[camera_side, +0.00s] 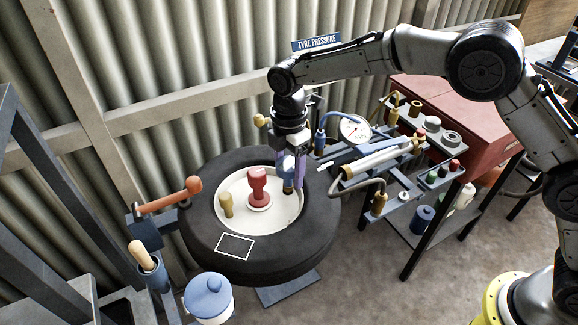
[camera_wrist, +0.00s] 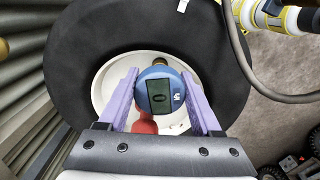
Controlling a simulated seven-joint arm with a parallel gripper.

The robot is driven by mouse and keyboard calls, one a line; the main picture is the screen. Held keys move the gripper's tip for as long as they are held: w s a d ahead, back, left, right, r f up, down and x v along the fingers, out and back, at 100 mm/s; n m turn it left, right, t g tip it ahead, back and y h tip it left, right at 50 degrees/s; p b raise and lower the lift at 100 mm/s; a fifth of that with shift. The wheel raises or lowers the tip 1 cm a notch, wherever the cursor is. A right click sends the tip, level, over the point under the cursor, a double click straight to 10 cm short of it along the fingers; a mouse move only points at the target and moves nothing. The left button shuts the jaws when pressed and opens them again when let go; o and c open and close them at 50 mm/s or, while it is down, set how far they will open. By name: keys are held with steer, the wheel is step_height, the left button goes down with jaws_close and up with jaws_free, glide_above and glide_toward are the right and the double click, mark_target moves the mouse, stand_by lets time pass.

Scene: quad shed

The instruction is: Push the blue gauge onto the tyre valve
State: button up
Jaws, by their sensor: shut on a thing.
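The blue gauge (camera_wrist: 158,92), round with a small dark display, sits between the purple fingers of my gripper (camera_wrist: 158,88). In the side view the gauge (camera_side: 288,174) is upright over the right part of the cream wheel disc, with my gripper (camera_side: 290,160) shut on it from above. A brass piece (camera_side: 288,189) shows directly below the gauge; it also shows just past the gauge's edge in the wrist view (camera_wrist: 160,62). I cannot tell whether it is the tyre valve or part of the gauge, nor whether they touch. The black tyre (camera_side: 310,235) lies flat.
A red knob (camera_side: 258,182) stands close left of the gauge, with a tan peg (camera_side: 226,205) further left. A rack with a dial gauge (camera_side: 355,130) and pump (camera_side: 375,163) is at right. An orange-handled tool (camera_side: 172,198) and blue-lidded pot (camera_side: 208,297) are left of the tyre.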

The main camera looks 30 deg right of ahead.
mark_target(289, 163)
steer(key=o, duration=1.1)
steer(key=shift+o, duration=0.2)
steer(key=shift+r, duration=5.45)
